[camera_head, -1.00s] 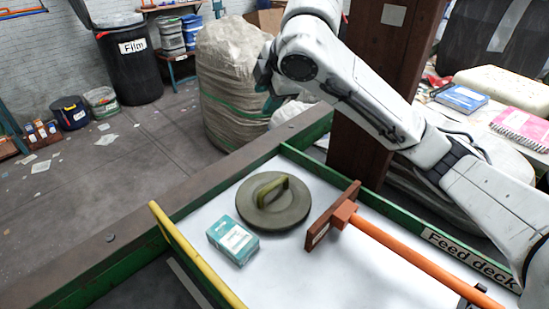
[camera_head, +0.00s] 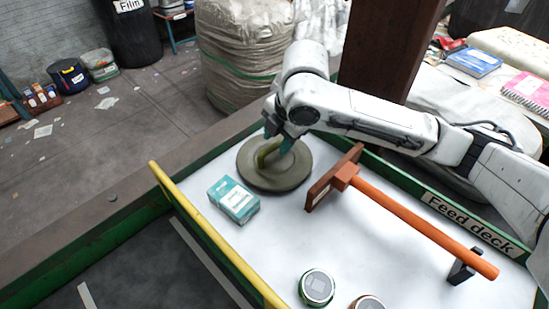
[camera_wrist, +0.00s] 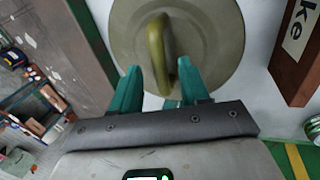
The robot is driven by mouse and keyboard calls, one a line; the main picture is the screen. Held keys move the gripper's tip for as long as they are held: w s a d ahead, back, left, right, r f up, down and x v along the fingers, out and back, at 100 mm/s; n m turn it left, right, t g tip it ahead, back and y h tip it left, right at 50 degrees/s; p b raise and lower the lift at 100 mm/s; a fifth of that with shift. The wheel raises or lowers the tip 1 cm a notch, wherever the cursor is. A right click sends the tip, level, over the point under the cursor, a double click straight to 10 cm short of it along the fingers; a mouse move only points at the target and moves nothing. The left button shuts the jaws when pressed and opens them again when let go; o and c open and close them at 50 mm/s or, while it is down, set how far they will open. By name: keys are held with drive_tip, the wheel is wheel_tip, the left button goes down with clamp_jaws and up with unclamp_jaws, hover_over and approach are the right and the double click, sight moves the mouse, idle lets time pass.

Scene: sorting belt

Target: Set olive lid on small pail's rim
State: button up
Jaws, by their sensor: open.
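The olive lid (camera_head: 262,178) lies flat on the white deck, its arched handle (camera_head: 266,153) upward. In the wrist view the lid (camera_wrist: 215,35) fills the upper middle. My gripper (camera_head: 277,138) is right over the lid; its teal fingers (camera_wrist: 160,88) are open, with the near end of the handle (camera_wrist: 157,50) between them. I cannot tell whether they touch it. A dark blue pail (camera_head: 70,78) and a grey-green pail (camera_head: 101,64) stand on the floor at the far left; I cannot tell which is the small pail.
A teal box (camera_head: 234,200) lies just left of the lid. A brown-headed pusher (camera_head: 334,178) with an orange handle lies to the right. Two round cans (camera_head: 317,288) stand near the front. A yellow rail (camera_head: 212,230) and green edges bound the deck.

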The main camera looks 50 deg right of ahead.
sight(275, 145)
drive_tip(key=shift+x, duration=1.8)
drive_tip(key=shift+a, duration=0.15)
clamp_jaws()
